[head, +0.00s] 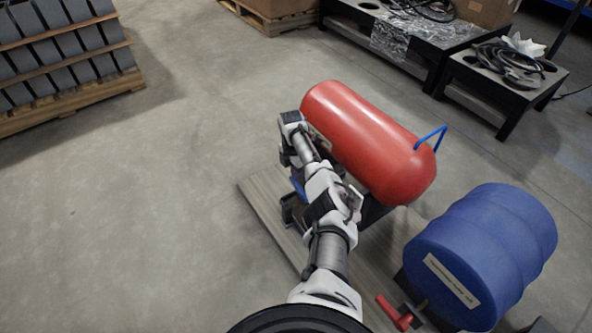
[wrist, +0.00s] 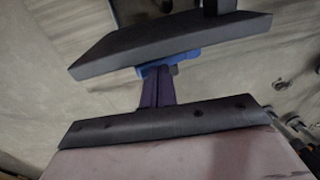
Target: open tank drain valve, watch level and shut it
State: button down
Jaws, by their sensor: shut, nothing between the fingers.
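A red tank (head: 368,138) lies on its side on a stand, with a blue bent handle (head: 430,137) at its right end. A blue part (head: 297,188) shows low beside the tank, partly behind my arm. In the wrist view, my gripper (wrist: 158,72) has its two dark fingers together and empty. Its tips are at a blue piece (wrist: 188,62) under a thick dark slab (wrist: 170,40); I cannot tell whether they touch it. In the head view my arm reaches along the tank's left end and hides the fingers. No level gauge is visible.
A blue drum (head: 485,250) with a red-handled valve (head: 393,312) lies at lower right. A grey board (head: 265,197) lies below the tank. A loaded pallet (head: 65,60) stands at upper left, black tables (head: 510,85) at upper right. The floor at left is clear.

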aim_at(291, 176)
jog(key=shift+w+a+f+b, duration=0.3)
jog(key=shift+f+b, duration=0.2)
jog(key=shift+b, duration=0.1)
jog(key=shift+w+a+f+b, duration=0.3)
jog(key=shift+f+b, duration=0.2)
jog(key=shift+b, duration=0.1)
jog(key=b, duration=0.1)
jog(key=w+f+b, duration=0.1)
jog(key=b, duration=0.1)
jog(key=shift+a+f, duration=0.25)
jog(key=shift+f, duration=0.1)
notch_tip(291, 176, up, 14)
jog(key=w+a+p, duration=0.1)
jog(key=p, duration=0.3)
jog(key=shift+w, duration=0.2)
